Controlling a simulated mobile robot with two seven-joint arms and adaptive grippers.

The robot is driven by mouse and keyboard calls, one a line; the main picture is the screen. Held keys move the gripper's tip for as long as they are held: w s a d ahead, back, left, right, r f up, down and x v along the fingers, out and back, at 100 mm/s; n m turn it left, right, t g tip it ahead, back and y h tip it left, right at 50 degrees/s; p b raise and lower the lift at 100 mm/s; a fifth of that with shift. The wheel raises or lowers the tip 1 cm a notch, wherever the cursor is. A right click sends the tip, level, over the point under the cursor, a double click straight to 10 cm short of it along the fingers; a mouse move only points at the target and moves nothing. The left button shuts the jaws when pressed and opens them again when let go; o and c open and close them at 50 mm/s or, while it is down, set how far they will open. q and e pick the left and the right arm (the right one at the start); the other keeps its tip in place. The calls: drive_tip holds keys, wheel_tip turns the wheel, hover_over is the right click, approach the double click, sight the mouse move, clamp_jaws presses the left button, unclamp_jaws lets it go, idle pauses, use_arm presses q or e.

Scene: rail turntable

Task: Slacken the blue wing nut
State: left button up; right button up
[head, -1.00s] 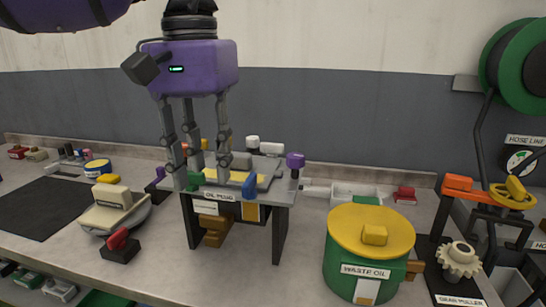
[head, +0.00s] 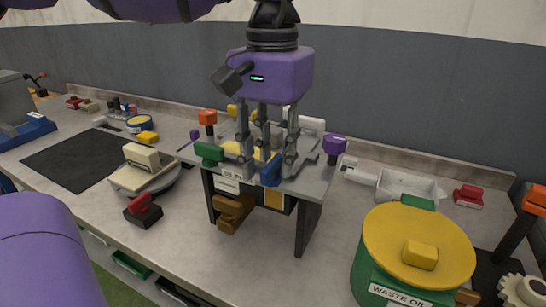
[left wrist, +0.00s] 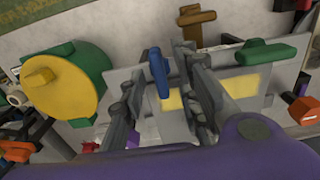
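The blue wing nut (head: 270,171) stands at the front of the grey oil plug stand (head: 313,185). My left gripper (head: 267,165) is over the stand, pointing down, with its fingers spread. In the head view the blue wing nut shows between its fingers, low near the tips. The left wrist view also shows the blue wing nut (left wrist: 159,70) in the gap between the fingers (left wrist: 160,100), with space at its sides, so the gripper looks open. Whether any finger touches it I cannot tell. My right gripper is not in view.
A green wing nut (head: 208,153) is on the left of the stand, with orange (head: 208,117) and purple (head: 334,145) knobs nearby. The yellow-lidded waste oil drum (head: 385,235) stands to the right. A red-handled block (head: 142,211) sits at front left. A dark mat (head: 75,158) lies bare further left.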

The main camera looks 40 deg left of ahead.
use_arm(q)
drive_tip(key=shift+f, duration=0.35)
clamp_jaws()
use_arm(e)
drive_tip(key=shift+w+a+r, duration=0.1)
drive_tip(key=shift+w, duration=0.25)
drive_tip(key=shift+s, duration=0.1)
